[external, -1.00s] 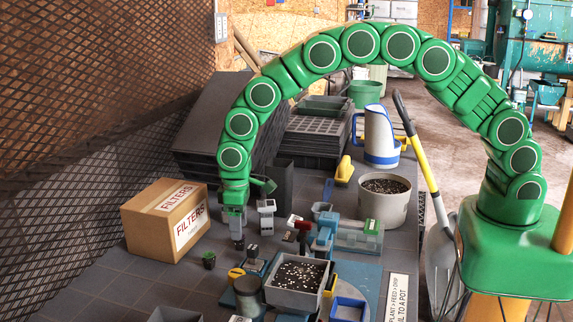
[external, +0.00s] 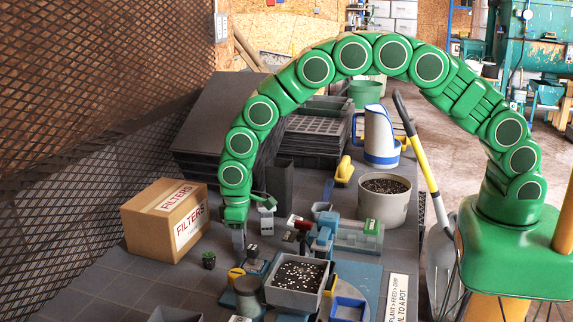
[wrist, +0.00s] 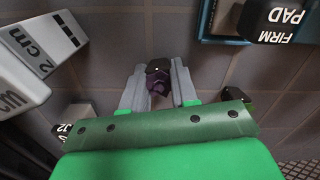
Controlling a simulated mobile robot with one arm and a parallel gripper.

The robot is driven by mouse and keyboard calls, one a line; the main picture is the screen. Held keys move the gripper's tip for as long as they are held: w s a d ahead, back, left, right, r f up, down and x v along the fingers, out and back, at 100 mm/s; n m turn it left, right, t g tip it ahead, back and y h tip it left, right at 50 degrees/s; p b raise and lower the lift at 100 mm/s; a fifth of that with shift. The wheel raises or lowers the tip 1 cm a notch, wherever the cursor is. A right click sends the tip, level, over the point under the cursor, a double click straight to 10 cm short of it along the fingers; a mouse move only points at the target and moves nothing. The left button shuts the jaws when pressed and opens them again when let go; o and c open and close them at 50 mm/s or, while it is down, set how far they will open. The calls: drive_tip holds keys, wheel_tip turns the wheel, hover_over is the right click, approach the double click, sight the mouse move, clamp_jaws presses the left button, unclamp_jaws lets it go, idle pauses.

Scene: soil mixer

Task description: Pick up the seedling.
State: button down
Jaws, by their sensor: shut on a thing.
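My gripper (external: 239,246) points down at the dark tiled bench, left of the blue press. In the wrist view the two grey fingers (wrist: 160,92) are shut on a small dark purple thing (wrist: 157,86) with a blackish top. I cannot tell from the pictures whether it is the seedling, as no leaves show on it. A small black pot with a green plant (external: 208,260) stands upright on the bench, left of my gripper and apart from it. The held thing is too small to make out in the external view.
A FILTERS carton (external: 165,220) stands at the left. A soil tray (external: 298,283) and a blue press (external: 325,237) stand to the right. In the wrist view a FIRM PAD block (wrist: 276,20) and a 2 cm block (wrist: 45,45) flank my gripper. Bare bench lies around the plant.

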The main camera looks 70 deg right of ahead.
idle(0.3)
drive_tip(key=shift+r, duration=0.6)
wheel_tip(320, 180, up, 2)
drive_tip(key=shift+r, duration=0.1)
drive_tip(key=s+d+r, duration=0.3)
drive_tip(key=s+r, duration=0.7)
drive_tip(key=s, duration=0.3)
drive_tip(key=w+d+r+m, duration=0.1)
drive_tip(key=w+d+r, duration=0.2)
drive_tip(key=w+d, duration=0.3)
drive_tip(key=w+d+r+m, duration=0.1)
drive_tip(key=w+d+r, duration=0.3)
drive_tip(key=d, duration=0.4)
drive_tip(key=shift+w, duration=0.85)
drive_tip(key=shift+r, duration=0.1)
